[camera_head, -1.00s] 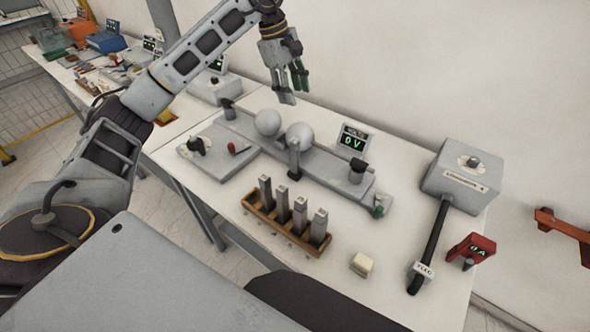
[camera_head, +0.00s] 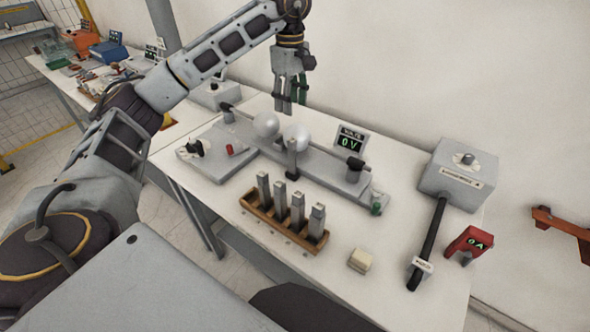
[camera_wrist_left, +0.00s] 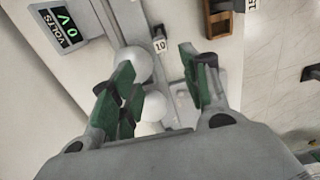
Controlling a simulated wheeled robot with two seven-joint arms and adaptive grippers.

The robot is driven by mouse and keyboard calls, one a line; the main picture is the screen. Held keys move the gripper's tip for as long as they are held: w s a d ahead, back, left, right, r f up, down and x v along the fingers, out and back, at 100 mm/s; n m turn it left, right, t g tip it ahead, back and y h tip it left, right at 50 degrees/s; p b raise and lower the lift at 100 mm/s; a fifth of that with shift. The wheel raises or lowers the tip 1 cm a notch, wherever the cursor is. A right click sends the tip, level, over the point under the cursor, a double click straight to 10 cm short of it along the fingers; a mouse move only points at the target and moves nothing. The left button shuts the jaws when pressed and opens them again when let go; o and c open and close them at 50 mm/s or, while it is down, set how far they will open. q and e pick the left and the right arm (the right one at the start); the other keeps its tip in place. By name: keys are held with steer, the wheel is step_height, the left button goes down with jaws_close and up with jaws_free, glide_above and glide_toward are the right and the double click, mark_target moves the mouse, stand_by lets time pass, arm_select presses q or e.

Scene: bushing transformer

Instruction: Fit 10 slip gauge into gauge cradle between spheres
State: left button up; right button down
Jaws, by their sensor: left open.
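My left gripper (camera_head: 291,106) is open and empty, pointing down above and behind the two spheres. Its green-padded fingers (camera_wrist_left: 160,90) show spread in the left wrist view. The left sphere (camera_head: 266,124) and right sphere (camera_head: 297,137) stand side by side on the grey bench fixture (camera_head: 325,168). A slim upright piece (camera_head: 292,158) stands just in front of the right sphere. In the wrist view a top face marked 10 (camera_wrist_left: 160,45) sits beside the upper sphere (camera_wrist_left: 136,65), apart from the rack. Its seating in a cradle cannot be told. My right gripper is not in view.
A wooden rack (camera_head: 250,208) holds several upright grey gauges in front of the fixture. A volt display (camera_head: 350,143) reads 0 behind it. A cream block (camera_head: 360,260), a grey box with black lever (camera_head: 456,176) and a red meter (camera_head: 468,243) are to the right.

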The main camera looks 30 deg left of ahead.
mark_target(292, 140)
arm_select(q)
steer(key=shift+w+a+f, duration=0.1)
steer(key=shift+a+f, duration=0.05)
stand_by(0.3)
steer(key=shift+f, duration=4.25)
steer(key=shift+s+d+f, duration=0.1)
steer(key=shift+d+f, duration=0.05)
steer(key=shift+f, duration=1.2)
steer(key=shift+s+d+f, duration=0.1)
steer(key=shift+d+f, duration=0.05)
steer(key=shift+f, duration=1.15)
jaws_close()
